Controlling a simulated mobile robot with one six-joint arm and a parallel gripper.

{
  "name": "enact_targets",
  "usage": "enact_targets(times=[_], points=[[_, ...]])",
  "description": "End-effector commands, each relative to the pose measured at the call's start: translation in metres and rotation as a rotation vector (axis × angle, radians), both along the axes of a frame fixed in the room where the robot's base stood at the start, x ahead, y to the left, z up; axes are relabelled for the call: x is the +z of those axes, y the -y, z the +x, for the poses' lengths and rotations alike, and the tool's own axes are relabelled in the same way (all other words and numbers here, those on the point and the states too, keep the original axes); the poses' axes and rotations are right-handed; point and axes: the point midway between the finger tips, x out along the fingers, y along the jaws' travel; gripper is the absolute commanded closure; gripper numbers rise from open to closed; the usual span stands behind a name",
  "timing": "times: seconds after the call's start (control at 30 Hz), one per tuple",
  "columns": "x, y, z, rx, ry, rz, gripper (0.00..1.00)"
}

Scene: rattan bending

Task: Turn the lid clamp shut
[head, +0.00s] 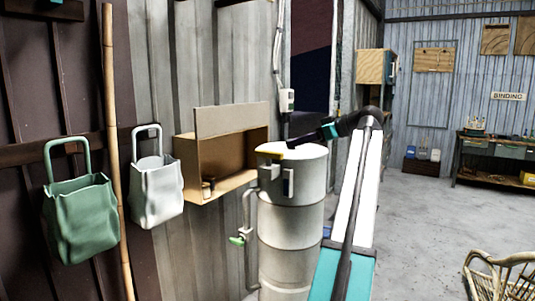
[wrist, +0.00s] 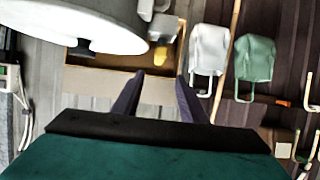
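The pale drum (head: 290,235) stands upright with a round lid on top. A grey clamp block (head: 270,170) and a small upright handle (head: 289,183) sit on its upper side, with a yellowish strip at the rim above. Whether the clamp is turned shut is not clear. My gripper (head: 298,144) is over the top of the drum, reaching in from the right. In the wrist view its two fingers (wrist: 160,78) are apart with nothing between them. The drum's white top (wrist: 75,20) fills the upper left there, and grey fittings (wrist: 160,27) show beside its edge.
An open wooden wall box (head: 222,178) is behind and left of the drum. Green (head: 80,215) and white (head: 155,192) bags hang beside a bamboo pole (head: 112,120). A pipe with a green-handled valve (head: 238,240) is low left. A rattan chair (head: 505,277) is lower right; the floor between is clear.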

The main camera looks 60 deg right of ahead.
Motion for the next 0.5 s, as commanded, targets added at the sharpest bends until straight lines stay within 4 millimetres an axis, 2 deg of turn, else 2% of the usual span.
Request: enact_targets(times=[0.17,0.5], points=[[-0.005,0.002,0.008,-0.003,0.000,0.001,0.61],[-0.021,0.002,0.049,-0.003,-0.001,0.001,0.61]])
